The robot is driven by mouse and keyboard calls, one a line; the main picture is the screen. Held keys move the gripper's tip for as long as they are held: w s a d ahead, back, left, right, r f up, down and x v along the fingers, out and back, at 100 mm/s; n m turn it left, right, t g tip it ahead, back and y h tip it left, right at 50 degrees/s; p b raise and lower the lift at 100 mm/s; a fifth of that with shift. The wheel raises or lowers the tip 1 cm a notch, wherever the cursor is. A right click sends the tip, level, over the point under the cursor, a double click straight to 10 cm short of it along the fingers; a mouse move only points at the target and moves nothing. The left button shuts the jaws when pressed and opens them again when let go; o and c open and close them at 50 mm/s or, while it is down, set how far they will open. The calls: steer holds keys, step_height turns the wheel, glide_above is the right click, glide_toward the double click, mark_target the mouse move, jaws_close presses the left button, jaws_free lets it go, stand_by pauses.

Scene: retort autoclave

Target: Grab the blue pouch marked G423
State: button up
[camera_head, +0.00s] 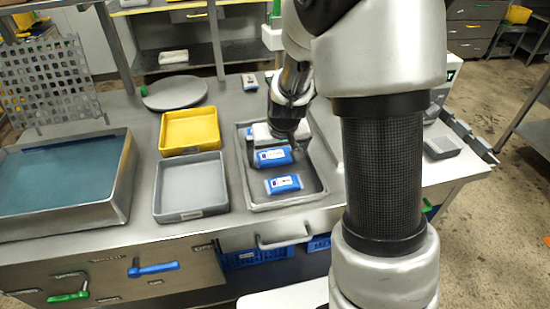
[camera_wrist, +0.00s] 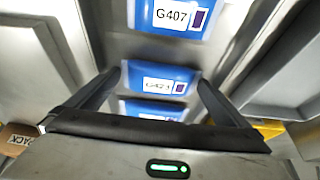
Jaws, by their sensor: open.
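The blue pouch marked G423 (camera_wrist: 158,84) lies in the middle of the wrist view, between my open fingers, with its white label facing up. My gripper (camera_wrist: 158,92) is over it, one finger at each side; I cannot tell whether they touch it. In the head view this appears to be the blue pouch (camera_head: 272,157) under my gripper (camera_head: 276,150), partly covered by it. A blue pouch marked G407 (camera_wrist: 170,17) lies beside it, apparently the front pouch (camera_head: 284,184) in the head view. A third blue pouch (camera_wrist: 150,110) is partly hidden behind my gripper.
The pouches lie in a grey metal tray (camera_head: 290,203) with raised walls. A yellow bin (camera_head: 190,130) and a grey bin (camera_head: 190,187) stand to its left. A large basin (camera_head: 65,180) is at the far left. A perforated panel (camera_head: 50,75) stands behind it.

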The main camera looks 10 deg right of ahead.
steer(key=c, duration=0.8)
steer(key=shift+o, duration=0.2)
steer(key=shift+r, duration=0.1)
